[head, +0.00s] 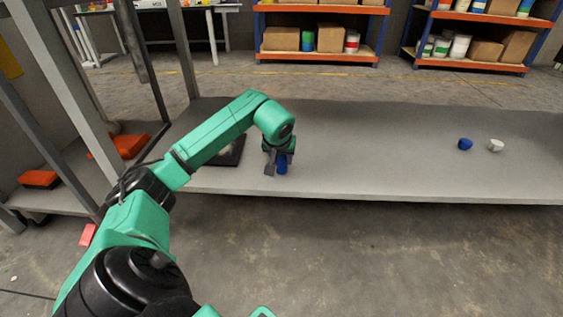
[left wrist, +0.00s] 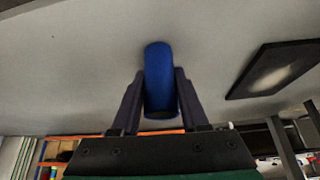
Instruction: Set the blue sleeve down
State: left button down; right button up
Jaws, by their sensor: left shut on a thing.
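The blue sleeve (head: 281,164) is a small blue cylinder near the front edge of the grey table. My left gripper (head: 276,161) is shut on it, pointing down. In the left wrist view the sleeve (left wrist: 160,80) sits between the two dark fingers (left wrist: 160,100), with the grey surface behind it. I cannot tell whether the sleeve touches the table. My right gripper is not in view.
The grey table (head: 380,150) is mostly bare. A dark tray (head: 236,150) lies left of the gripper, partly behind my arm. A blue piece (head: 465,144) and a white cup-like piece (head: 496,146) stand at the right. Metal posts (head: 95,100) rise at the left.

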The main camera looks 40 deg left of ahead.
pick_arm(q)
jog(key=shift+c, duration=2.1)
grip_release()
jog(key=shift+f, duration=0.1)
